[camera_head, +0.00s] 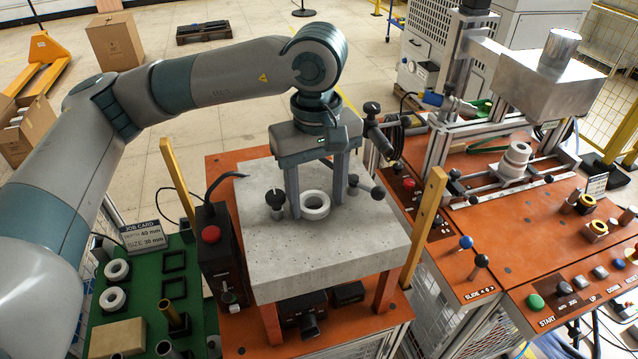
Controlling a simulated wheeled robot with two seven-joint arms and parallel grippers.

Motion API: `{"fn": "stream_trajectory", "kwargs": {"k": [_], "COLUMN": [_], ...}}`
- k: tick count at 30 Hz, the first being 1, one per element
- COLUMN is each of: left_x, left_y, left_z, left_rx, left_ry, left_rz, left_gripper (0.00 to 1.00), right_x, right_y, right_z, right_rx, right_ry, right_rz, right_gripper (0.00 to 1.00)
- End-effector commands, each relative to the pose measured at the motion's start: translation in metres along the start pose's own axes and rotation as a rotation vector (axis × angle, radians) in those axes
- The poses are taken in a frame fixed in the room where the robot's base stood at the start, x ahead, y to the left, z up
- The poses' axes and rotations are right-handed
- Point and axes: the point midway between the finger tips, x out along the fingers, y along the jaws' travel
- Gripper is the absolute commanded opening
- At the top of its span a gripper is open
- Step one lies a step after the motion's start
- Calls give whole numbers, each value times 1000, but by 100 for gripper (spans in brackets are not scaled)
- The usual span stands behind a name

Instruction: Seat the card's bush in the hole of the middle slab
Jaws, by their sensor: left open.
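A job card (143,236) on the left reads depth 40 mm, size 36 mm. Two white ring-shaped bushes (117,270) lie near it on a green board. A grey slab (330,255) stands on orange legs at the centre. A white ring (315,209) is on its top, its rim showing above the surface; how deep it sits cannot be told. My left gripper (319,207) points down over the slab with its fingers apart, one on each side of the white ring. No contact with the ring can be made out. My right gripper is not in view.
Dark knobs (275,198) stand on the slab beside the left gripper. A black box with a red button (211,234) is left of the slab. Yellow posts (425,226) rise at its sides. A press with a metal block (546,85) stands on the right bench.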

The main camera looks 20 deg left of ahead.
Motion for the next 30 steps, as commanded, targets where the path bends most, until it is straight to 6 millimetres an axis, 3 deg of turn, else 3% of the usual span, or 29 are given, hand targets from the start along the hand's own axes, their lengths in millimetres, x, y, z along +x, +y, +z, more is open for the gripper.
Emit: {"fn": "stream_trajectory", "kwargs": {"k": [8, 14, 21, 25, 30], "left_x": [-11, -41, -90, -117, -143], "left_y": [-1, 0, 2, 3, 3], "left_z": [-1, -1, 0, 0, 0], "left_rx": [-1, -1, 0, 0, -2], "left_ry": [1, 3, 2, 2, 3], "left_rz": [-7, -3, 1, 0, 0], "left_gripper": [63, 63, 63, 63, 63], "right_x": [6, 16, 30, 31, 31], "right_y": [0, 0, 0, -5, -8], "right_z": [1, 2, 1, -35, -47], "right_rx": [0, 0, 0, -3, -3], "right_ry": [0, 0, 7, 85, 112], "right_rz": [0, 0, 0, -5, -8], "right_gripper": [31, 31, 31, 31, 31]}}
